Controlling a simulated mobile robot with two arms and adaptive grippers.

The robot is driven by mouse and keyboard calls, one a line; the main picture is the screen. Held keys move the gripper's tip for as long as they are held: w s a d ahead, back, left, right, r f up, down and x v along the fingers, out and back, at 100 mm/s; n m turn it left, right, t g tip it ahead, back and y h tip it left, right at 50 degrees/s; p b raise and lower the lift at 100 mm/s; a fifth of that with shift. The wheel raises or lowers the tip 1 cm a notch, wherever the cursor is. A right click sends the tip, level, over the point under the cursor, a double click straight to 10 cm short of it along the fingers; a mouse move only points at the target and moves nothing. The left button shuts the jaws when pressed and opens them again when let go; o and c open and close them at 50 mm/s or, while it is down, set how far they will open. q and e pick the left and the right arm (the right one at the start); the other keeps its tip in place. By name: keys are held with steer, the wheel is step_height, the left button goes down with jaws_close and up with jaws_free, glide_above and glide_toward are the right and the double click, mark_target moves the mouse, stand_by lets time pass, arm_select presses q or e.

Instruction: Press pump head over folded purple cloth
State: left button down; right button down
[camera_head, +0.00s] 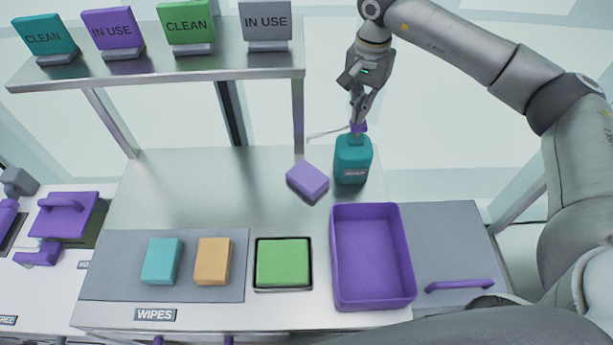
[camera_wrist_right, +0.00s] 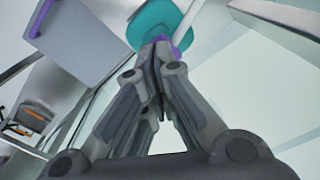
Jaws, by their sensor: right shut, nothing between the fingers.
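A teal pump bottle (camera_head: 352,160) stands upright at the back right of the steel table, with a purple pump head (camera_head: 358,127) and a thin pale spout pointing left. My right gripper (camera_head: 357,116) is shut and empty, its fingertips at the top of the pump head. In the right wrist view the closed fingertips (camera_wrist_right: 158,42) lie over the purple pump head (camera_wrist_right: 176,50), with the teal bottle (camera_wrist_right: 160,22) beyond. I cannot tell whether the head is pushed down. The folded purple cloth (camera_head: 307,181) lies on the table left of the bottle, below the spout. My left gripper is not in view.
An open purple bin (camera_head: 337,290) stands in front of the bottle. Teal (camera_head: 161,261) and orange (camera_head: 212,261) cloths lie on a grey mat; a green cloth (camera_head: 283,262) sits in a black-rimmed tray. A steel shelf (camera_head: 180,67) with signs overhangs the back left.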

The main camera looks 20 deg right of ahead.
steer(key=shift+f+b, duration=1.4)
steer(key=shift+f, duration=0.45)
steer(key=shift+r, duration=0.15)
steer(key=shift+r+p, duration=0.9)
steer(key=shift+r, duration=0.75)
steer(key=shift+r, duration=0.15)
step_height(320, 180, up, 6)
steer(key=p, duration=0.3)
steer(key=shift+f, duration=0.2)
